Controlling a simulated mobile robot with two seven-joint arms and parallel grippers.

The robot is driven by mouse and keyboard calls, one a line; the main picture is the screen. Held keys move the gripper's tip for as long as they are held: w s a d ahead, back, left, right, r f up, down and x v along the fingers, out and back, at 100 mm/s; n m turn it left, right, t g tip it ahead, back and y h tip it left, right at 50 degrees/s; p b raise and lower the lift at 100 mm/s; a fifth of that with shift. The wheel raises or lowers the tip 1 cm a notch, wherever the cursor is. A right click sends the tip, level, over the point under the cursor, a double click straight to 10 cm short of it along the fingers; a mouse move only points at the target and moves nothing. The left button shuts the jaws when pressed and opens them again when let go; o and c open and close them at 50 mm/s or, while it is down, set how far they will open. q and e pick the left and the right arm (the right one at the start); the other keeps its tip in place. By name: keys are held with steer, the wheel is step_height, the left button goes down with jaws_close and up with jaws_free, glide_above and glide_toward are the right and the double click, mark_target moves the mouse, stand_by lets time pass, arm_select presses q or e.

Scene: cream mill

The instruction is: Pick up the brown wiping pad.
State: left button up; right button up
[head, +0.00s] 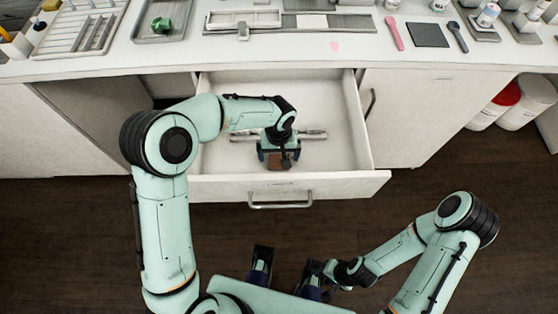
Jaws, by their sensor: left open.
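The brown wiping pad (276,163) lies in the open drawer, near its front wall, and is partly covered by my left gripper. My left gripper (280,155) is inside the drawer, directly over the pad with its jaws apart. I cannot tell whether its fingers touch the pad. My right gripper (316,278) is low in front of the drawer, near my body, away from the pad. Its jaw opening is not clear.
The white drawer (340,130) is pulled out, its front handle (280,205) facing me. A long metallic utensil (312,134) lies behind the gripper. The counter (300,52) above holds a dish rack (82,28), a tray (160,35), a pink spatula (394,34) and a dark square (428,35).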

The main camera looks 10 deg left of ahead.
mark_target(279, 156)
arm_select(q)
steer(key=c, duration=1.1)
steer(key=shift+r, duration=0.15)
step_height(279, 156, up, 20)
steer(key=p, duration=0.2)
steer(key=shift+p, duration=0.3)
steer(key=shift+o, duration=1)
steer(key=shift+c, duration=0.8)
steer(key=shift+s, duration=0.1)
